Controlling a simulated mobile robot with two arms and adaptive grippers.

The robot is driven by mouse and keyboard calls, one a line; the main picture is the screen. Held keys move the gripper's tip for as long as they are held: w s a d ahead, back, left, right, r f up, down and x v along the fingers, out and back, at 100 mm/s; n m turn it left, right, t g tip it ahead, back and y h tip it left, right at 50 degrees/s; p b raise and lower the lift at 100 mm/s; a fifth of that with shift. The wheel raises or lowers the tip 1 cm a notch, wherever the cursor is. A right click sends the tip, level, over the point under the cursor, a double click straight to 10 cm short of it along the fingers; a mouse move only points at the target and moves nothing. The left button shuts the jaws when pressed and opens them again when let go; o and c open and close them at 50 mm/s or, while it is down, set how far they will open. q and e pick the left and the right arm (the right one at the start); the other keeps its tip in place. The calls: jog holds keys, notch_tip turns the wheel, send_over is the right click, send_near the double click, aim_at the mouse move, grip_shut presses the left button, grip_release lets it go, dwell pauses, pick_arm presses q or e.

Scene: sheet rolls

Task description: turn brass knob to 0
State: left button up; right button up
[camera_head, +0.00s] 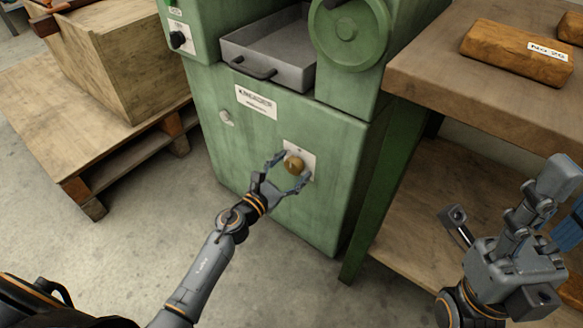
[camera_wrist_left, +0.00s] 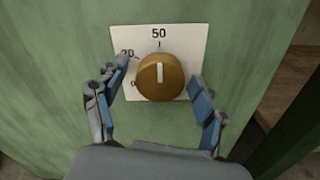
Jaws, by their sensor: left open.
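The brass knob (camera_head: 294,164) is on a white dial plate (camera_head: 307,153) on the front of the green machine. In the left wrist view, the round knob (camera_wrist_left: 160,77) has a white mark pointing up, towards the 50 printed on the plate (camera_wrist_left: 190,38). A 20 shows at the upper left, and the 0 at the lower left is mostly hidden by a finger. My left gripper (camera_head: 287,172) is open, its fingertips on either side of the knob (camera_wrist_left: 160,85), apart from it as far as I can see. My right gripper (camera_head: 535,225) is partly cut off at the lower right.
The green machine (camera_head: 230,150) carries a grey tray (camera_head: 270,60) and a round wheel (camera_head: 348,38) above the knob. A wooden workbench (camera_head: 440,70) with a wrapped brown block (camera_head: 515,52) stands at the right. A wooden pallet (camera_head: 60,130) with a crate is at the left.

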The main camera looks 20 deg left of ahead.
pick_arm(q)
jog(key=c, duration=1.2)
jog(key=shift+o, duration=0.2)
